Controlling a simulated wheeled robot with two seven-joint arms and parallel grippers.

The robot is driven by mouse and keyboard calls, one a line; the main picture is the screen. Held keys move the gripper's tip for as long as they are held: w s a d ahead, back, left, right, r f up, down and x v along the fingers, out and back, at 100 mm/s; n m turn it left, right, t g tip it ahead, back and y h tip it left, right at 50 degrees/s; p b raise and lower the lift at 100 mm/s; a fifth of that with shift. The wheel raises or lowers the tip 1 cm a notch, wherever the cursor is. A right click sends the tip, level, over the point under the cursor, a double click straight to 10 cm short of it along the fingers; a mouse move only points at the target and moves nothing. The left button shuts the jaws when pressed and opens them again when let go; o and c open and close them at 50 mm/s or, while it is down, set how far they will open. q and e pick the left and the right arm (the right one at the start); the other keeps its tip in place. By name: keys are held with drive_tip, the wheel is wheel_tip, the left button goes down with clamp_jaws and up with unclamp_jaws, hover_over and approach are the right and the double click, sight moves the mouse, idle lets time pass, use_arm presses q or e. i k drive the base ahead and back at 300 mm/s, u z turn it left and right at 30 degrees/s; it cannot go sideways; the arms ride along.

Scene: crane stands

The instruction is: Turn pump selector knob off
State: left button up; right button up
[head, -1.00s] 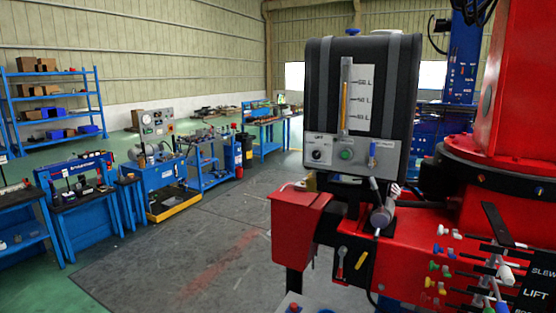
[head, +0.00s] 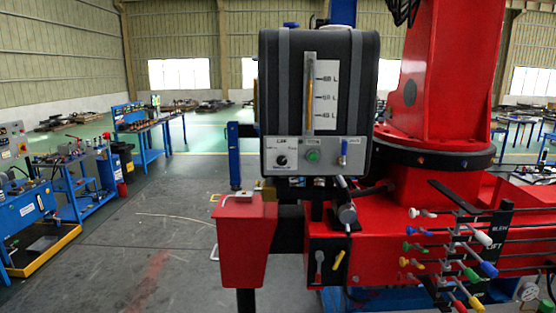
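The pump selector knob (head: 282,160) is a small round black knob with a light pointer mark. It sits at the left of a grey control panel (head: 328,168) below the black tank (head: 270,90). Its labels are too small to read, so I cannot tell its setting for sure. A green button (head: 312,155) is to its right, then a blue-handled valve (head: 345,148). Neither of my grippers shows in the head view, and nothing touches the knob.
A red box (head: 246,240) juts out below the panel. A red crane base with several coloured levers (head: 455,255) fills the right. Blue workbenches (head: 148,135) stand at the left and back. The grey floor (head: 165,235) between is clear.

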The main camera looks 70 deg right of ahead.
sight(281, 160)
drive_tip(key=z, duration=0.95)
drive_tip(key=i, duration=0.95)
drive_tip(key=z, duration=1)
